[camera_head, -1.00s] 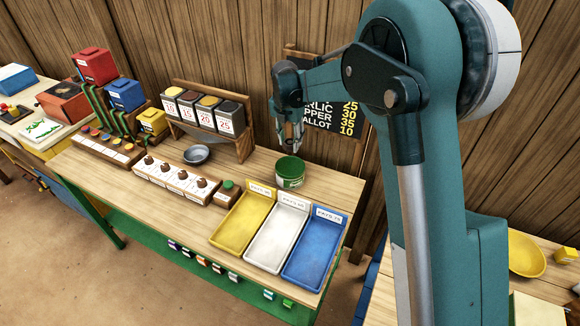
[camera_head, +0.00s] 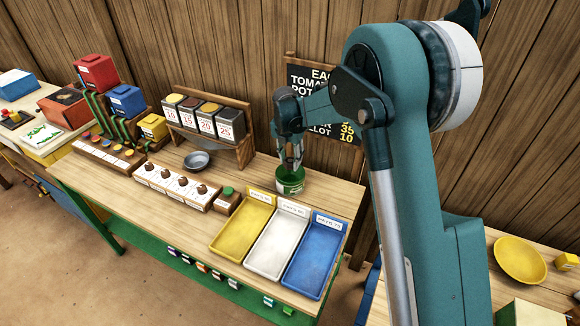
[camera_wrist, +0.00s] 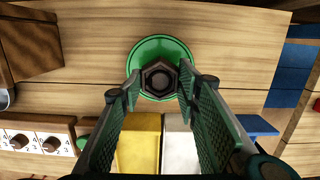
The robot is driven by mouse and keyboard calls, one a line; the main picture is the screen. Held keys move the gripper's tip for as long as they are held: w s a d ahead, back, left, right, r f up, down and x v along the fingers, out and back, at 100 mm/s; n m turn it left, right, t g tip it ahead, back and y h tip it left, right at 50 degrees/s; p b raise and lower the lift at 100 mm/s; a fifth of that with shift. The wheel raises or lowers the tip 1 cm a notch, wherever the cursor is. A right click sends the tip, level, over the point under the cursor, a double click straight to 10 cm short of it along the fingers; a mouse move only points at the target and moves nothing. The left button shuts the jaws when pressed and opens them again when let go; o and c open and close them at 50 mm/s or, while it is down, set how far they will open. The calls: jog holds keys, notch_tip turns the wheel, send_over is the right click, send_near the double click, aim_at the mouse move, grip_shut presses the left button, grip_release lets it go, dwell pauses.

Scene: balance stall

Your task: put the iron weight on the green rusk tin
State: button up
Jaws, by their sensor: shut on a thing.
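The green rusk tin (camera_head: 291,186) stands upright on the wooden stall table, behind the coloured trays. My gripper (camera_head: 291,163) points down right over it, and the fingers hide part of the tin's top. In the wrist view the iron weight (camera_wrist: 159,77), a dark hexagonal piece with a round hollow, is between my fingertips (camera_wrist: 159,84). They are shut on it. Behind it the round green top of the tin (camera_wrist: 150,47) shows, with the weight over its lower middle part. I cannot tell whether the weight touches the tin.
Yellow (camera_head: 236,232), white (camera_head: 273,250) and blue (camera_head: 313,258) trays lie in front of the tin. A row of knobbed blocks (camera_head: 178,186), a grey bowl (camera_head: 196,161) and a rack of priced bins (camera_head: 205,120) stand to the left. A price board (camera_head: 305,78) is behind.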

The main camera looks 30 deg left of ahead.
aim_at(290, 161)
jog(key=shift+f, duration=1.85)
jog(key=shift+f, duration=0.1)
jog(key=o, duration=1.2)
jog(key=r, duration=0.4)
jog(key=s+r, duration=0.1)
jog(key=r, duration=0.7)
jog(key=shift+s, duration=0.2)
jog(key=shift+d+r, duration=0.15)
